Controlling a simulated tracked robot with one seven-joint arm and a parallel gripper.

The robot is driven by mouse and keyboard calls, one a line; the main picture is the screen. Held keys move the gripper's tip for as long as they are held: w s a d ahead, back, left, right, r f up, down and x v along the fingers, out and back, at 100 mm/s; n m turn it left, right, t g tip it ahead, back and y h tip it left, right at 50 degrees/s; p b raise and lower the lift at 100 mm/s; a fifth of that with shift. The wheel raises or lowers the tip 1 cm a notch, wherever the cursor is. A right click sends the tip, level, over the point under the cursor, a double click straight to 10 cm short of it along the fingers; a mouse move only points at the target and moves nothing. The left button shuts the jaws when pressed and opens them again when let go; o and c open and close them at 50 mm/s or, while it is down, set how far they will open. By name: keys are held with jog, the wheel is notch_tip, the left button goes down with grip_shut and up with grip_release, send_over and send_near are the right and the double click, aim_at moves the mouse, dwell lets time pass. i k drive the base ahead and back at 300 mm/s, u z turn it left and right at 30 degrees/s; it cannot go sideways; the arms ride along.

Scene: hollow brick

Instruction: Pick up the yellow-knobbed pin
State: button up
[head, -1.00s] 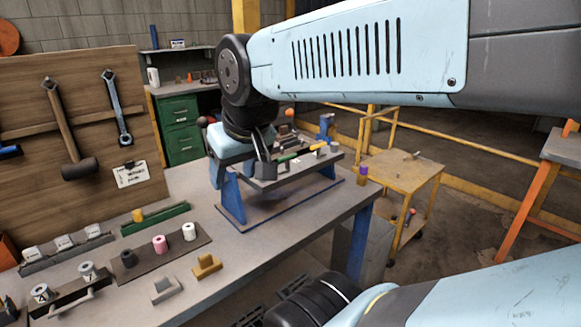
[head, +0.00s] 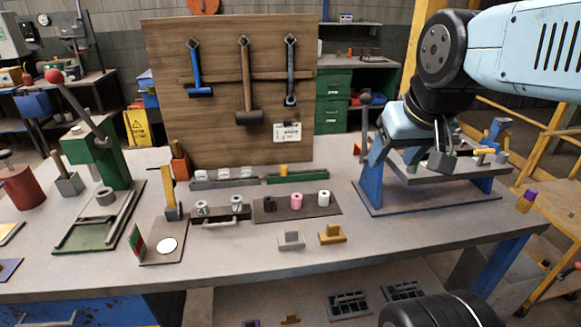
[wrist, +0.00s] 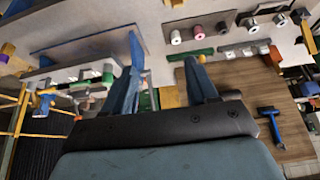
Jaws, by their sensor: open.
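A small yellow knob (head: 283,170) stands up from a green rail (head: 312,176) on the workbench, below the tool board; this looks like the yellow-knobbed pin, its shaft hidden. The green rail also shows in the wrist view (wrist: 178,57). My gripper (head: 441,161) is open, over the blue-legged stand (head: 372,185), well to the right of the knob. In the wrist view my two fingers are apart, with no held thing visible between them. Another yellow piece (head: 484,151) lies on the stand's grey top; its shape is too small to tell.
A dark plate (head: 336,207) carries black, pink and white spools. A grey block (head: 291,241) and a yellow block (head: 331,235) sit near the bench's front. A green press (head: 98,160) stands at the left. The wooden board (head: 215,120) with hammers rises behind.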

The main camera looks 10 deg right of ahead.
aim_at(282, 168)
jog(key=z, duration=1.15)
jog(key=i, duration=0.1)
jog(key=u, duration=2.85)
jog(key=k, duration=0.75)
jog(key=z, duration=0.9)
jog(key=i, duration=1)
jog(key=z, duration=0.15)
